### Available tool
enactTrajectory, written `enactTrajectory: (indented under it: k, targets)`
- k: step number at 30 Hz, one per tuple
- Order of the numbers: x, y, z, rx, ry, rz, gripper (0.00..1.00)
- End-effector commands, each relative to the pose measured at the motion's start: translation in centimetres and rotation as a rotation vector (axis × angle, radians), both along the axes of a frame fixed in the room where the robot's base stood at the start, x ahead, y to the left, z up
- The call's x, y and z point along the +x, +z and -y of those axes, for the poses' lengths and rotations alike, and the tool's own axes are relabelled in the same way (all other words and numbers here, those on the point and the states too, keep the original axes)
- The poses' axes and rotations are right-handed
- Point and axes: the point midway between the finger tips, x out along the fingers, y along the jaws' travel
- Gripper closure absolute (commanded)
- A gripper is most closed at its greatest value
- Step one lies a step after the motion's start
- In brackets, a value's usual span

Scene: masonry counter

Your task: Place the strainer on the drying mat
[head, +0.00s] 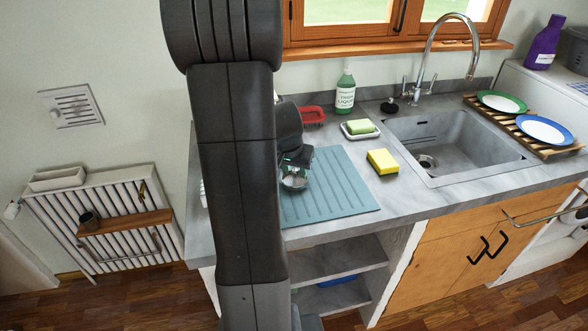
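The teal, ridged drying mat (343,195) lies on the grey counter left of the sink. My arm hides its left part. A small, shiny metal bowl shape, which looks like the strainer (293,181), is at the mat's left part, directly below my dark gripper (296,164). The gripper is small here and partly hidden behind my arm. I cannot make out its fingers, whether it grips the strainer, or whether the strainer touches the mat.
A yellow sponge (382,161), a green sponge (361,127) on a white dish, a green soap bottle (345,92) and a red dish (312,115) stand near the mat. The sink (450,142) and tall faucet (437,50) are right. A wooden rack (509,128) holds plates.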

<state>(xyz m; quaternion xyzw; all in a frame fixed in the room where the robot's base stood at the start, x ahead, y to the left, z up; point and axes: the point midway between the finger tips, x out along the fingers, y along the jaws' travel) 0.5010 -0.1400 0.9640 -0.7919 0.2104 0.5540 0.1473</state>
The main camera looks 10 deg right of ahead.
Motion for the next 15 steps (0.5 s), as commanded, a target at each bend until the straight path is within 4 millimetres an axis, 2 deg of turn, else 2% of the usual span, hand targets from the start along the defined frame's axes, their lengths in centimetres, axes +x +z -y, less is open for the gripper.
enactTrajectory:
  k: [5,15]
  targets:
    - [-0.3,1.6,-0.2,-0.001,0.000,0.004,0.62]
    - [-2.3,7.7,-1.4,-0.001,0.002,0.005,0.62]
